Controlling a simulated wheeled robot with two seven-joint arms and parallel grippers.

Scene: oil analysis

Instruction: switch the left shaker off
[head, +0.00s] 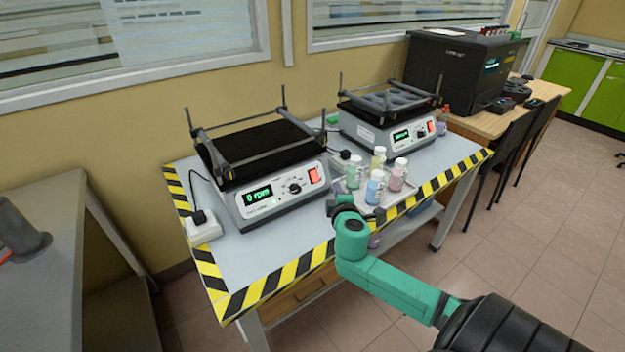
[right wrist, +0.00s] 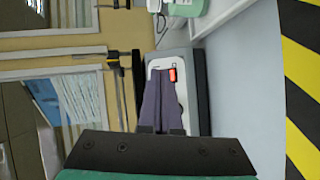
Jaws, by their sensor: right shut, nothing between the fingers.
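The left shaker (head: 275,165) stands on the table, a grey box with a black platform and a frame of bars on top. Its front panel has a green display reading 0 rpm (head: 258,195), a black knob (head: 294,187) and a red switch (head: 314,175). My right gripper (head: 337,203) is in front of the shaker's right front corner, shut and empty. In the right wrist view its dark fingers (right wrist: 161,74) point at the shaker's panel and cover much of it. The red switch (right wrist: 173,75) shows just beside the fingertips; contact cannot be told. My left gripper is not in view.
A tray (head: 370,200) with several capped bottles stands right of the left shaker, close to my right gripper. The right shaker (head: 390,125) is behind it. A white power socket (head: 203,229) lies at the table's left. The table's front left surface is clear.

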